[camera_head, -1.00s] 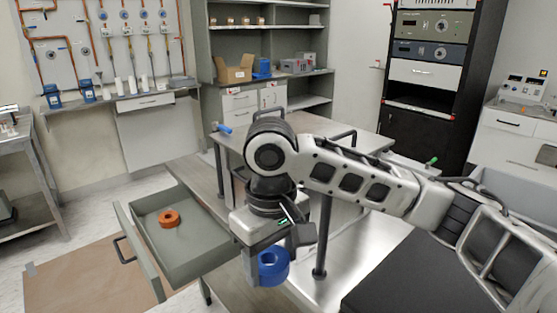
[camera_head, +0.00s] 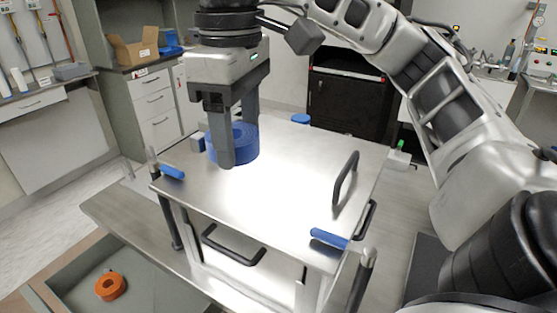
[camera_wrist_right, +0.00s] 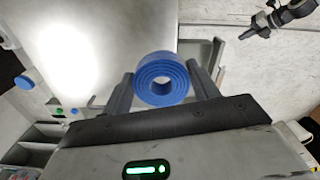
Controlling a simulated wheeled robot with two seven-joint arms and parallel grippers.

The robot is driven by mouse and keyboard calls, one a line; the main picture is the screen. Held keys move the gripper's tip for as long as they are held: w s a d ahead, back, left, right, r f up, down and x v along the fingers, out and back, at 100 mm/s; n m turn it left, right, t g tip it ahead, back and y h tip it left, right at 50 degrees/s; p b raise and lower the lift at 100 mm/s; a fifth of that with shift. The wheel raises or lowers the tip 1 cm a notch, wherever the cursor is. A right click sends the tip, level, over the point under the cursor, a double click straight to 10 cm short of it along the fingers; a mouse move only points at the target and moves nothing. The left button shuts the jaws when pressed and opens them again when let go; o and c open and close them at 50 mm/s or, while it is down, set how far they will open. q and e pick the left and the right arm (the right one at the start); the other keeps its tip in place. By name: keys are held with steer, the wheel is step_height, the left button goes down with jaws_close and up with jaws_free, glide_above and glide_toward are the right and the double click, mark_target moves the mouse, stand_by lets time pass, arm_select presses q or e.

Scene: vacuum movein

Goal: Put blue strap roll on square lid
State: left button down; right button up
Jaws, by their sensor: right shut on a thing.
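The blue strap roll (camera_head: 240,143) is between the fingers of my right gripper (camera_head: 238,140), which is shut on it. In the right wrist view the roll (camera_wrist_right: 162,80) shows its coiled face and open centre between the two fingers. The square lid (camera_head: 290,190) is a bright metal plate with a black handle at its right side. In the head view the roll appears over the lid's far left part. I cannot tell whether it touches the lid.
Blue-handled clamps (camera_head: 329,238) sit at the lid's edges, and a black handle (camera_head: 345,177) rises from it. An open drawer (camera_head: 70,285) at lower left holds an orange roll (camera_head: 110,286). The lid's middle is clear.

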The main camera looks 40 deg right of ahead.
glide_above(282, 188)
step_height(282, 188, down, 7)
steer(key=shift+a+f, duration=0.1)
steer(key=shift+f, duration=1.6)
steer(key=o, duration=0.6)
steer(key=shift+f, duration=0.15)
steer(key=o, duration=0.5)
steer(key=shift+c, duration=0.2)
step_height(282, 188, up, 12)
